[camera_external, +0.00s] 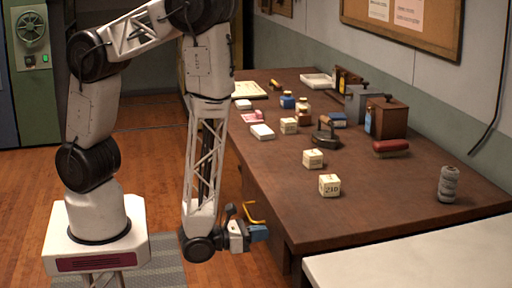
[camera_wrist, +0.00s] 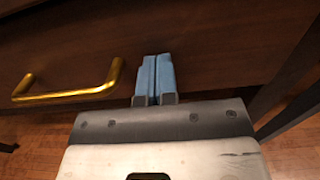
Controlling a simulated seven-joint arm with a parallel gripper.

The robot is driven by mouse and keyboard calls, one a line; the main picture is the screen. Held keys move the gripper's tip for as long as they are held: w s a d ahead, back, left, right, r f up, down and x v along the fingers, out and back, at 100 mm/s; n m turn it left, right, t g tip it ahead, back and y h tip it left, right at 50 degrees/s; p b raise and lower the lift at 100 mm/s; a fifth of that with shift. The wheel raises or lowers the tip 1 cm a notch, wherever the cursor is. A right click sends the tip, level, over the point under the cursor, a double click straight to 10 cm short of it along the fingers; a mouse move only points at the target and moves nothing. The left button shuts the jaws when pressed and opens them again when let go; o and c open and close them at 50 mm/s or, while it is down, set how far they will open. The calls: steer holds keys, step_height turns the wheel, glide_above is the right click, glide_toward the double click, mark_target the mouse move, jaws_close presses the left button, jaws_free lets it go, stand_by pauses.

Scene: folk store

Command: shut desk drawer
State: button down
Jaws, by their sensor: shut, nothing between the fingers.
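The desk (camera_external: 400,195) is dark brown wood and stands against the wall in the external view. The drawer front (camera_wrist: 110,40) fills the upper part of the wrist view, with a gold bar handle (camera_wrist: 70,95) at the left. The handle also shows in the external view (camera_external: 254,216), at the desk's front side. My gripper (camera_wrist: 157,62) has blue fingers held together with nothing between them. It is just right of the handle, with its tips over the drawer front; I cannot tell whether they touch it. How far the drawer stands out is hidden.
A grey cylinder (camera_external: 447,184) is near the right end. A white surface (camera_external: 420,255) lies at the lower right. A desk leg (camera_wrist: 290,110) is right of my gripper.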

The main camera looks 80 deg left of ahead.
steer(key=s, duration=1.3)
steer(key=shift+s, duration=0.35)
steer(key=shift+f, duration=0.1)
stand_by(0.7)
steer(key=w+a+r+n+g+y, duration=0.2)
steer(key=a+r+n+g+y, duration=0.5)
steer(key=a+r+n, duration=0.25)
steer(key=w+a+r+n+g+y, duration=0.2)
steer(key=a+r+n+g+y, duration=0.6)
steer(key=a+n, duration=0.25)
steer(key=s+a+r+n+h, duration=0.1)
steer(key=s+r+n+h, duration=0.2)
steer(key=r+n+h, duration=0.4)
steer(key=s+r+n+h, duration=0.4)
steer(key=r+n+h, duration=0.4)
steer(key=r, duration=0.6)
steer(key=shift+a+r+n, duration=0.15)
steer(key=shift+a+n, duration=0.15)
steer(key=shift+a, duration=0.1)
